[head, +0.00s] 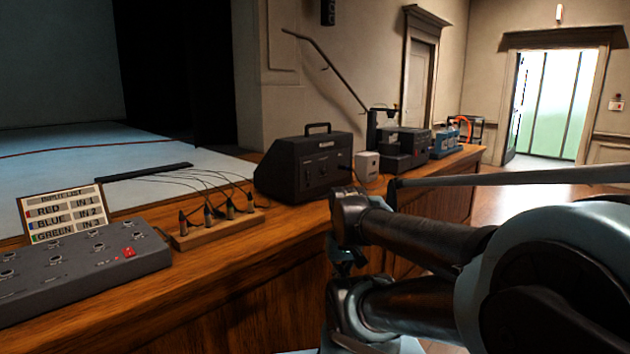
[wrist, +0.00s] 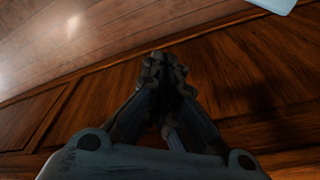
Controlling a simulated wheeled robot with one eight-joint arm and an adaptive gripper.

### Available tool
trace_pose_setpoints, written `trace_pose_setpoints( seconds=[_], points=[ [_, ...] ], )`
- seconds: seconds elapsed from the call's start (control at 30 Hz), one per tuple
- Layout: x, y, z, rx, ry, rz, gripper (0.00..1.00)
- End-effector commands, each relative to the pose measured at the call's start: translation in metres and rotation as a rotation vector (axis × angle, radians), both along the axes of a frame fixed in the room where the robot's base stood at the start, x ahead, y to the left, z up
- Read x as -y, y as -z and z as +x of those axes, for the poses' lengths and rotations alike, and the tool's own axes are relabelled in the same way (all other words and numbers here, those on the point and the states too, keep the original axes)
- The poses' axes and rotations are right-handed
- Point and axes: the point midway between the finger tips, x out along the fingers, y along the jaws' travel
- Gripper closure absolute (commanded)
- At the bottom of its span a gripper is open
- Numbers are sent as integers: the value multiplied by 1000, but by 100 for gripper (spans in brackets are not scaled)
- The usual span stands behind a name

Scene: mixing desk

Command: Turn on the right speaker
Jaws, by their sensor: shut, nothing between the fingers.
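A dark box with a top handle (head: 303,165) stands on the wooden desk in the middle of the head view. It has a pale label and small controls on its front; it may be a speaker, but I cannot tell whether it is the right one. No lit lamp is clear on it. My gripper (wrist: 167,72) shows in the wrist view with its fingertips together and nothing between them. It points at the wooden front panels and floor, apart from the box. In the head view my arm hides most of the gripper.
A grey mixer (head: 85,262) with a red switch and an input list sign (head: 64,213) stand at left. A wooden block (head: 218,228) holds several cable plugs. A small white box (head: 367,167) and dark equipment (head: 408,146) stand farther right. Open floor lies beyond my arm.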

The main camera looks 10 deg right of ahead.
Motion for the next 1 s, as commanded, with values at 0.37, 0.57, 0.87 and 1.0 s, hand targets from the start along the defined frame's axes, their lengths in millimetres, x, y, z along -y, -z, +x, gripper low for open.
trace_pose_setpoints(
  seconds=[0.37, 0.57, 0.87, 1.0],
  points=[
    [-5, -45, 31, 26, 302, 124, 100],
    [-9, -97, 92, 20, 748, 314, 100],
    [5, -167, 196, -54, 1420, 614, 100],
    [20, -195, 246, -121, 1726, 757, 100]
  ],
)
